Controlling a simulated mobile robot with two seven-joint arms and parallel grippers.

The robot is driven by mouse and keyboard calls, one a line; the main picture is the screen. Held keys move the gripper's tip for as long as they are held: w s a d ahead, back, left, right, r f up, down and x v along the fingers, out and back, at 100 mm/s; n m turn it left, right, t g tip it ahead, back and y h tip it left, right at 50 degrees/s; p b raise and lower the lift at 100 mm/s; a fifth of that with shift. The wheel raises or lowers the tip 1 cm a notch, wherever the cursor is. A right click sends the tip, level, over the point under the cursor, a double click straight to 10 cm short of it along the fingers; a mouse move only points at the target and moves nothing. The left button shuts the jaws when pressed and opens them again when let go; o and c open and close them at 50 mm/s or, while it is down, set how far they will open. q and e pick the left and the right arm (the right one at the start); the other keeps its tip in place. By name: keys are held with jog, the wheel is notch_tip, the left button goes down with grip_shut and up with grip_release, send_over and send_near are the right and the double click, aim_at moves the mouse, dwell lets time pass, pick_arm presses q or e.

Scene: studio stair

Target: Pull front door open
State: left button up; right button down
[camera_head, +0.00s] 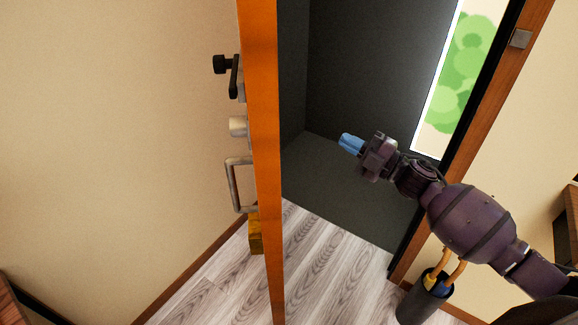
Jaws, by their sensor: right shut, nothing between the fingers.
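The front door (261,150) stands open and shows edge-on as a tall orange-brown panel. On its left face are a black latch (234,75), a round metal knob (238,127) and a metal pull handle (233,186). My right gripper (350,143), with blue fingertips, is shut and empty. It is in the doorway, right of the door's edge and apart from the handle. The door's other face is hidden. My left gripper is not in view.
The door frame (478,140) stands on the right, behind my right arm. A dark holder with umbrella handles (425,299) stands on the floor by it. The wood floor (330,265) is clear in the doorway. A beige wall (110,130) fills the left.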

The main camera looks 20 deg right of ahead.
jog(key=s+a+n+g+y, duration=0.1)
jog(key=s+n+g+y, duration=0.3)
jog(key=n+g, duration=0.75)
jog(key=p+x, duration=0.1)
jog(key=x, duration=1.2)
jog(key=shift+s+a+f, duration=0.2)
jog(key=shift+a+f, duration=0.25)
jog(key=shift+f, duration=0.1)
jog(key=shift+m, duration=0.25)
